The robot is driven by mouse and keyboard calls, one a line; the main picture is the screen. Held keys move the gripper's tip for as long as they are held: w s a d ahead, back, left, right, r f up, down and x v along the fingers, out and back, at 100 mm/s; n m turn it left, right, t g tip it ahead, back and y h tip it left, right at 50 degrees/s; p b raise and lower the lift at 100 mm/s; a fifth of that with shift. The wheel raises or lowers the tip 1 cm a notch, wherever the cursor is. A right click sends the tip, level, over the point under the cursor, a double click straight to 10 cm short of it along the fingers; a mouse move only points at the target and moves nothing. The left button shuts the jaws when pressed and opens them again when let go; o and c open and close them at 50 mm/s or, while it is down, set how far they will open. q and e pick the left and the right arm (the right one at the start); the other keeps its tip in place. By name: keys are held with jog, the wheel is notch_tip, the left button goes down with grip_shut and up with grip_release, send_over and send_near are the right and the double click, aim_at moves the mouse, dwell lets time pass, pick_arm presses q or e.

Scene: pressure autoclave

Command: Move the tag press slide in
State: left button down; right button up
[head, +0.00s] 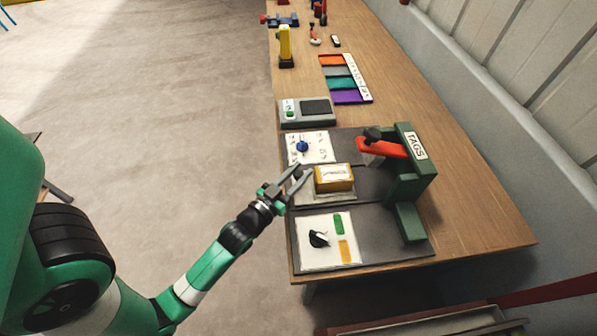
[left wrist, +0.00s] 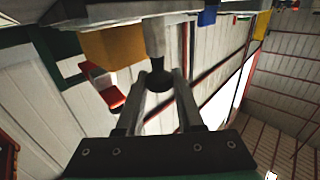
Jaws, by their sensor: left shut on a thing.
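The tag press has a green frame (head: 411,170) with a "TAGS" label and a red lever (head: 383,148). Its light slide plate (head: 312,197) carries a yellow-brown block (head: 334,179) with a pale top and sits left of the green frame. My left gripper (head: 299,177) is at the slide's left edge. In the left wrist view its fingers close around a dark knob (left wrist: 160,82) on a grey stem (left wrist: 155,38). The block (left wrist: 112,46) and red lever (left wrist: 102,90) show beyond.
A white panel with a blue knob (head: 302,147) lies behind the slide. A panel with a black knob (head: 318,239) and green and orange labels lies in front. A grey device (head: 307,112) and coloured strips (head: 344,79) stand farther back on the wooden bench (head: 465,215).

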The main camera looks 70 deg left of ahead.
pick_arm(q)
jog(key=shift+s+a, duration=0.1)
jog(key=shift+s, duration=0.25)
jog(key=c, duration=0.8)
grip_release()
jog(key=shift+o, duration=1.3)
jog(key=shift+w, duration=0.15)
